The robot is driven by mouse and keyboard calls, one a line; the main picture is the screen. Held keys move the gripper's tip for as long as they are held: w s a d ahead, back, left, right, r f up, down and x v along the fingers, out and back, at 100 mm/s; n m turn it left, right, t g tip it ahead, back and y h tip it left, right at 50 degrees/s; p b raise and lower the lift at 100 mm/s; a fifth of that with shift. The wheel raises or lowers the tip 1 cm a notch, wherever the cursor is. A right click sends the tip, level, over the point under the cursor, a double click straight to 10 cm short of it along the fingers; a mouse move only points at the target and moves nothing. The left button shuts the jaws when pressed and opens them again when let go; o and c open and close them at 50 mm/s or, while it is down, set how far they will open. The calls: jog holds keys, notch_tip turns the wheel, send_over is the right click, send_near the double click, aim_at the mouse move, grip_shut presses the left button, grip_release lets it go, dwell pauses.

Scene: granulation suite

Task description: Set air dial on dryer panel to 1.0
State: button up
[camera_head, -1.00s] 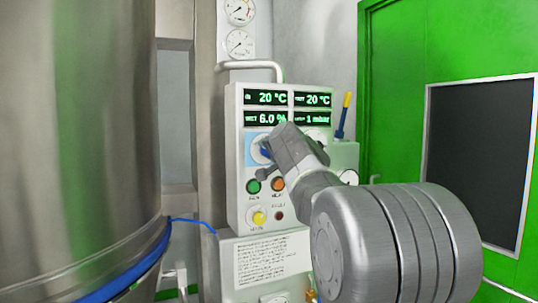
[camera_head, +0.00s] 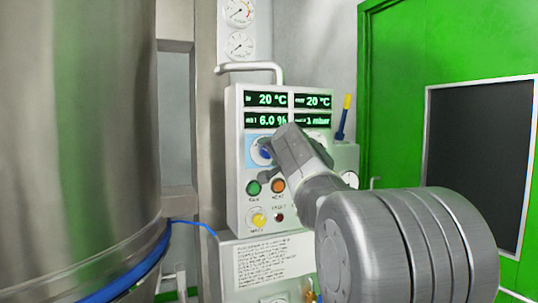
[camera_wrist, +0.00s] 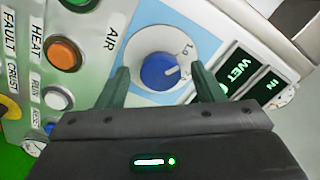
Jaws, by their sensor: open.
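The air dial is a blue round knob with a white pointer line, on a white disc with a light blue surround. In the wrist view the knob (camera_wrist: 158,70) sits between my fingers, beside the word AIR. Its pointer line points right and slightly up; a small printed number, hard to read, is up and right of it. My gripper (camera_wrist: 160,72) is open, with one finger on each side of the knob and gaps to it. In the head view the knob (camera_head: 263,150) shows just left of my gripper (camera_head: 268,148), on the white dryer panel (camera_head: 235,190).
Green and orange buttons (camera_head: 278,186) and a yellow knob (camera_head: 259,220) lie below the dial. Four green displays (camera_head: 290,110) are above it. A large steel vessel (camera_head: 80,130) stands left, and a green door (camera_head: 395,90) right.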

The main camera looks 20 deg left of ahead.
jog(key=b+v, duration=0.1)
jog(key=v, duration=1.1)
jog(key=shift+s+d+b, duration=0.25)
jog(key=shift+s+b, duration=0.05)
jog(key=shift+b, duration=0.1)
jog(key=p+x, duration=0.2)
jog(key=x, duration=1.1)
jog(key=shift+w+a, duration=0.25)
jog(key=shift+w, duration=0.1)
